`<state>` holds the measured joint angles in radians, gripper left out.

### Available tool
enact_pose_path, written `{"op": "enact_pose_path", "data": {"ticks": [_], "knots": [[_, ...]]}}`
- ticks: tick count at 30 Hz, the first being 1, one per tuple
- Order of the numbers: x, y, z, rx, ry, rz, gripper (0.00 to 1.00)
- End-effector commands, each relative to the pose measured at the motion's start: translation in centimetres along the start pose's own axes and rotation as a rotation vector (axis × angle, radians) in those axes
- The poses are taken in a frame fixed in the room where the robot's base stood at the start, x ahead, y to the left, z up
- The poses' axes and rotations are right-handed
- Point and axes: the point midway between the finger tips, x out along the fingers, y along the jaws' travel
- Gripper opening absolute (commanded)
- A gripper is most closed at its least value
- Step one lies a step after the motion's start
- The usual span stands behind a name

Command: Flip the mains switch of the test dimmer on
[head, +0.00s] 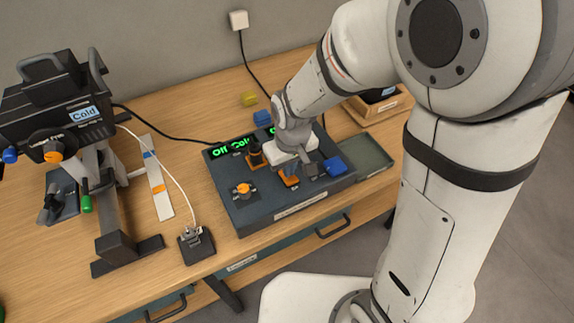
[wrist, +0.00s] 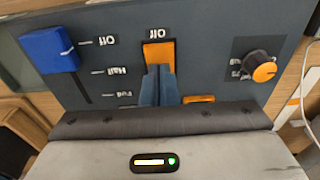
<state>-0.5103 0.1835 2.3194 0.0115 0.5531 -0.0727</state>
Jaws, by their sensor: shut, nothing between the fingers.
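The test dimmer (head: 285,205) is a dark box on the bench with green lettering reading "Off" and "Cold" along its back. In the wrist view an orange switch (wrist: 158,53) sits in its panel beside an upside-down "Off" label; I take it as the mains switch. In the head view orange shows just below my fingers (head: 290,181). My gripper (wrist: 159,72) is shut and empty, its blue-grey fingertips over or against the switch's lower edge; contact is unclear. The fingers hide part of the switch.
A blue fader cap (wrist: 48,50) and an orange-topped knob (wrist: 262,67) flank the switch. Another orange part (wrist: 198,99) is partly hidden by my gripper. A grey-green tray (head: 363,155) lies right of the dimmer.

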Motion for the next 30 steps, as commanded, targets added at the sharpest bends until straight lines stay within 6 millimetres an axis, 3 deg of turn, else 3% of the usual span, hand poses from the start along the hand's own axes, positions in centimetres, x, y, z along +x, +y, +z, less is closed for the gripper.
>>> {"op": "enact_pose_path", "data": {"ticks": [8, 24, 30], "knots": [[-1.5, 0.0, -0.3, 0.001, 0.002, 0.0, 0.0], [-11.7, -0.1, -2.5, 0.0, 0.005, 0.0, 0.0], [-13.5, -0.1, -2.8, 0.0, 0.001, 0.0, 0.0]]}}
